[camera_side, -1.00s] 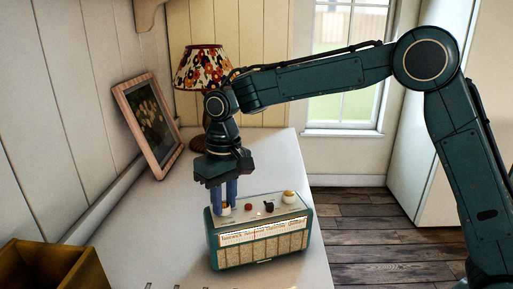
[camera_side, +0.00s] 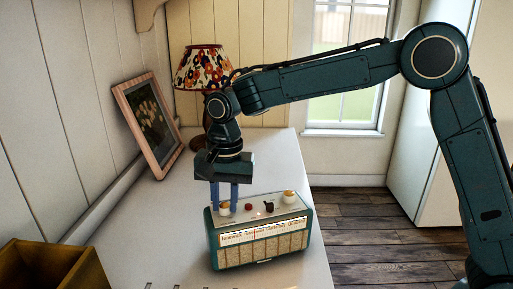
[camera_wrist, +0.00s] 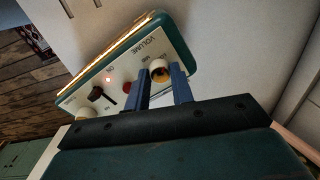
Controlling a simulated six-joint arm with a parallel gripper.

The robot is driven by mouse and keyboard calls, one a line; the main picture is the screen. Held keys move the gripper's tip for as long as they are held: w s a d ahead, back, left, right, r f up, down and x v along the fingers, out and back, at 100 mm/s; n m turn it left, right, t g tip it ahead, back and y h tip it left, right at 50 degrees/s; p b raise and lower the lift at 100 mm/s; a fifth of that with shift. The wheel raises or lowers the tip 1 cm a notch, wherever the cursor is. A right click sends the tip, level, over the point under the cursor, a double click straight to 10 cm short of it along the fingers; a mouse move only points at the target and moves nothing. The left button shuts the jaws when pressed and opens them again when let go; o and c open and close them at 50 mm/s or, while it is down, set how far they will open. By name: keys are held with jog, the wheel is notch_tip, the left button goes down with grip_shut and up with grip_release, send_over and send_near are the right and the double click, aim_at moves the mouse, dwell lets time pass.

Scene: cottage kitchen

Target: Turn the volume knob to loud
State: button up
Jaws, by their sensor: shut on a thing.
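A teal radio (camera_side: 262,249) with a pale top panel and a lit dial stands on the counter. The volume knob (camera_wrist: 160,73), cream with a brown top, sits at one end of the panel beside the printed word VOLUME. In the side view the volume knob (camera_side: 224,208) is at the left end of the top, partly hidden by blue fingers. My gripper (camera_side: 226,207) points down with a finger on either side of the knob, shut on it. The wrist view also shows my gripper (camera_wrist: 161,76) around the knob. The knob's pointer is too small to read.
A red button (camera_side: 248,207), a dark lever switch (camera_side: 268,207) and a second cream knob (camera_side: 289,197) share the panel. A lamp (camera_side: 200,70) and a leaning picture frame (camera_side: 148,122) stand behind. A yellow-brown box (camera_side: 80,272) is front left. The counter (camera_side: 277,160) behind the radio is clear.

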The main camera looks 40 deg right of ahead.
aim_at(229, 205)
jog(key=shift+m, duration=0.4)
jog(key=o, duration=1)
jog(key=shift+r, duration=0.1)
notch_tip(229, 205, up, 14)
jog(key=shift+s+d+f, duration=0.2)
jog(key=shift+s+d, duration=0.05)
dwell(0.5)
